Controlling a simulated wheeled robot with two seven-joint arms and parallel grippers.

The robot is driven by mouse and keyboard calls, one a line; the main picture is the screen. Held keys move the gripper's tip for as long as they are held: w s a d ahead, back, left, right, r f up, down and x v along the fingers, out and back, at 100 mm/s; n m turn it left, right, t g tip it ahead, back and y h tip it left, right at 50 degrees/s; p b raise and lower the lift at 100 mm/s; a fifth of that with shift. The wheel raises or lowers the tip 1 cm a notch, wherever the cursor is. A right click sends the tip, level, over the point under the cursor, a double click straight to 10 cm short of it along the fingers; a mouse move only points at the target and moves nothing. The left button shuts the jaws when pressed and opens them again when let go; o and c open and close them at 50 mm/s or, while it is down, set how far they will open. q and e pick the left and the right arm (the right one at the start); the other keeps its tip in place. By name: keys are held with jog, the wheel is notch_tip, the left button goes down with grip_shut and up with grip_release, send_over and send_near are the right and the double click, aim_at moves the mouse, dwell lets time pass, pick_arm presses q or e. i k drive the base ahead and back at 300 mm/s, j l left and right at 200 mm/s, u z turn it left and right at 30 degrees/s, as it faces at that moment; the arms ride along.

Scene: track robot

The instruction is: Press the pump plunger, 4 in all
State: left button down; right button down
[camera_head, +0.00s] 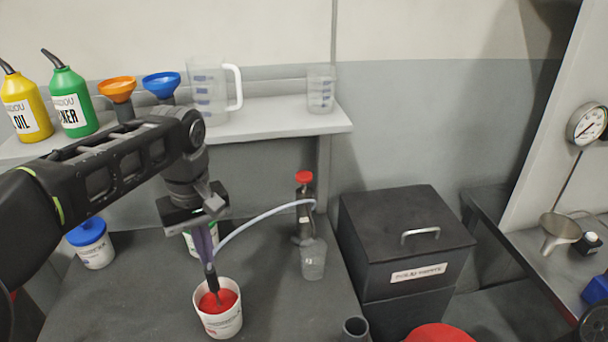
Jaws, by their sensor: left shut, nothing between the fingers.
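A hand pump (212,281) with a dark body stands in an open white tub (219,323) of red contents. A pale hose (262,216) curves from the pump's top to the right and ends above a clear cup (313,260). My left gripper (208,262) points down, shut and empty, directly over the pump's top. Its fingers cover the plunger, so I cannot tell how far it is pressed or whether they touch it. My right gripper is not in view.
A dark bottle with a red cap (304,190) stands behind the cup. A white tub with a blue lid (91,244) is at left. A black bin (405,240) stands at right. The shelf (270,114) behind holds bottles, funnels and jugs.

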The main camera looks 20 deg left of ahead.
aim_at(303, 177)
jog(key=k, duration=1)
